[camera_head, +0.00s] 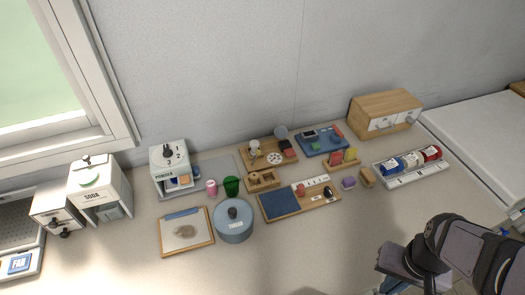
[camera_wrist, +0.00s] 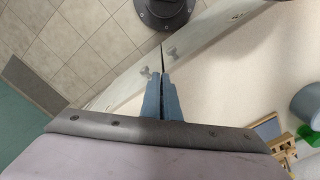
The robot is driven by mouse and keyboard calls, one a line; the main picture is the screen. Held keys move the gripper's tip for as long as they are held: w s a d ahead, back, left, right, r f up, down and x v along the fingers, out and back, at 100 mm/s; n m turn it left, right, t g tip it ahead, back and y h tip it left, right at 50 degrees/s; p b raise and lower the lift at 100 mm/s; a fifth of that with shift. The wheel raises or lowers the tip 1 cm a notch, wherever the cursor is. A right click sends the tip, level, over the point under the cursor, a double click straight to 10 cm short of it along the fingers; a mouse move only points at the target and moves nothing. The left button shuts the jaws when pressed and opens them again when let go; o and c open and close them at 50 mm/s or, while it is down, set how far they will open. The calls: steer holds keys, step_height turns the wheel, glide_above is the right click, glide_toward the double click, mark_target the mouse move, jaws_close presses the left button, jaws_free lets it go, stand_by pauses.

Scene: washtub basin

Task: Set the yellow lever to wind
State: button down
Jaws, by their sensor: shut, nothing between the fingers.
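I cannot pick out the yellow lever or a "wind" mark for certain; the lettering is too small. In the head view, a small pale yellow-topped piece (camera_head: 255,148) stands on a wooden board (camera_head: 288,160) near the wall. Another yellow piece (camera_head: 350,155) stands beside a red one on a wooden holder further right. My gripper shows in the wrist view (camera_wrist: 163,78), its two blue-grey fingers shut together and empty. It is over the counter's front edge, apart from the objects. In the head view my arm is at the lower right, and the fingertips are not clear.
A grey lidded pot (camera_head: 234,222), a clipboard (camera_head: 186,231) and a blue-and-wood board (camera_head: 281,205) lie nearer the front. A can rack (camera_head: 411,177) and wooden drawer box (camera_head: 384,108) are at right. White dispensers (camera_head: 97,186) stand left. The front counter is clear.

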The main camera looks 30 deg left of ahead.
steer(key=w+a+r+n+t+y+b, duration=0.2)
steer(key=w+a+y+b, duration=0.1)
steer(key=w+a, duration=1.05)
steer(key=w+a+r+y, duration=0.1)
steer(key=w+a, duration=0.2)
steer(key=a, duration=0.3)
steer(key=w+a+r+n+y+b, duration=0.1)
steer(key=w+a+r, duration=0.1)
steer(key=a, duration=0.4)
steer(key=w+a+r+t+y, duration=0.1)
steer(key=w+a+r, duration=0.1)
steer(key=w+a, duration=0.2)
steer(key=shift+w+a+r+n+y+b, duration=0.2)
steer(key=shift+w+a+n+y+b, duration=0.15)
steer(key=shift+a, duration=0.9)
steer(key=shift+f, duration=0.1)
steer(key=p, duration=0.3)
glide_toward(255, 158)
steer(key=w+d+f, duration=0.3)
steer(key=shift+w+d+f, duration=0.1)
steer(key=shift+w+f, duration=0.25)
steer(key=shift+w, duration=0.05)
steer(key=shift+a+p, duration=0.75)
steer(key=shift+a, duration=0.2)
steer(key=shift+s+a+f+p, duration=0.15)
steer(key=shift+a+p, duration=0.2)
steer(key=shift+a, duration=0.2)
steer(key=shift+s+a+r+p, duration=0.1)
steer(key=shift+a+p, duration=0.25)
steer(key=shift+a, duration=0.25)
